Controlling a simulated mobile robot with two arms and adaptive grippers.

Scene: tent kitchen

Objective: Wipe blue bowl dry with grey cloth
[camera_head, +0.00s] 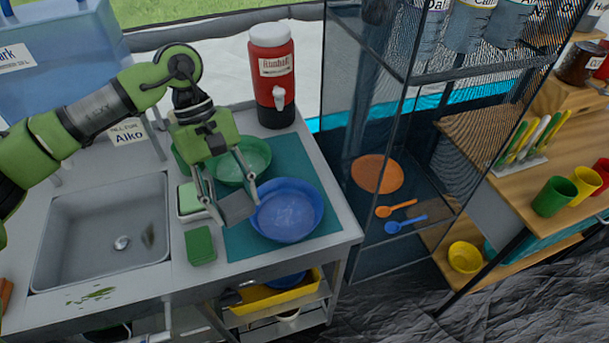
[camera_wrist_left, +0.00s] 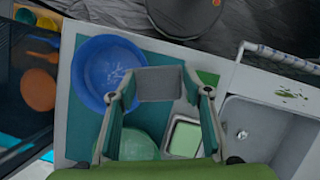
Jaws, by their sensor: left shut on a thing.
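The blue bowl (camera_head: 287,211) stands on a teal mat (camera_head: 292,158) on the counter right of the sink. It also shows at the upper left of the left wrist view (camera_wrist_left: 105,68), with paler patches on its inside. My left gripper (camera_head: 231,203) is shut on the grey cloth (camera_head: 238,208), a small flat square between its fingertips. The cloth is at the bowl's left rim in the head view; I cannot tell whether it touches. The cloth also shows in the left wrist view (camera_wrist_left: 160,84). My right gripper is not in view.
A green bowl (camera_head: 243,163) stands behind the blue one. A green sponge (camera_head: 201,245) and a soap dish (camera_head: 190,199) lie left of the mat, beside the sink (camera_head: 105,235). A red drink dispenser (camera_head: 272,75) stands behind. A glass-sided shelf (camera_head: 376,230) rises on the right.

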